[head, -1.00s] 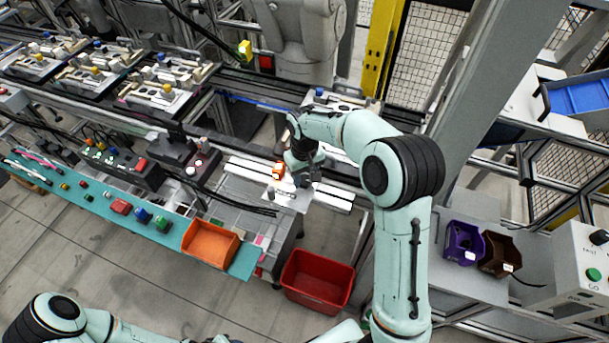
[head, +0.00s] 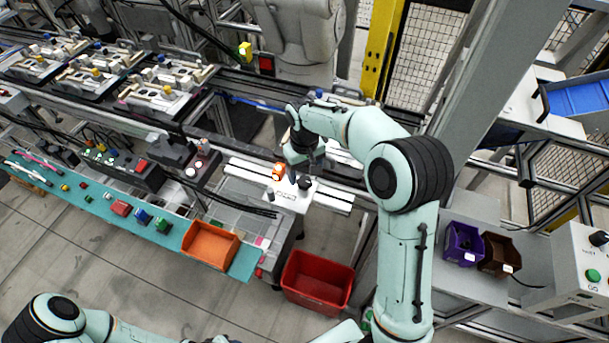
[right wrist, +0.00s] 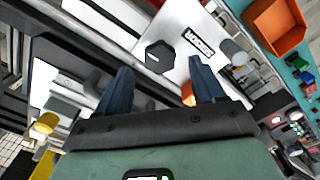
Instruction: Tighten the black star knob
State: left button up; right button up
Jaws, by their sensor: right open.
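The black knob (right wrist: 159,57) shows in the right wrist view as a dark, many-sided cap with a light mark on a white plate (right wrist: 185,75). In the head view the knob (head: 305,183) is a small dark spot on the plate (head: 288,198). My right gripper (right wrist: 163,85) is open, its two blue-grey fingers apart and empty. The knob appears beyond and between the fingertips, and I see no contact. In the head view the right gripper (head: 297,168) is just above the plate, partly hidden by its wrist. My left gripper is not in view; only the left arm shows.
An orange part (head: 278,171) stands on the plate beside the knob. An orange bin (head: 210,244) and a red bin (head: 317,283) are nearer me. Purple (head: 464,243) and brown (head: 499,254) bins are at the right. Fixtures on pallets line the conveyor at the left.

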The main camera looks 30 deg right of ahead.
aim_at(304, 180)
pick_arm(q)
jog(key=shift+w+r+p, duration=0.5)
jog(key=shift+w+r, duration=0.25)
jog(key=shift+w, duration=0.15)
pick_arm(e)
notch_tip(304, 180, up, 10)
jog(key=shift+r, duration=0.2)
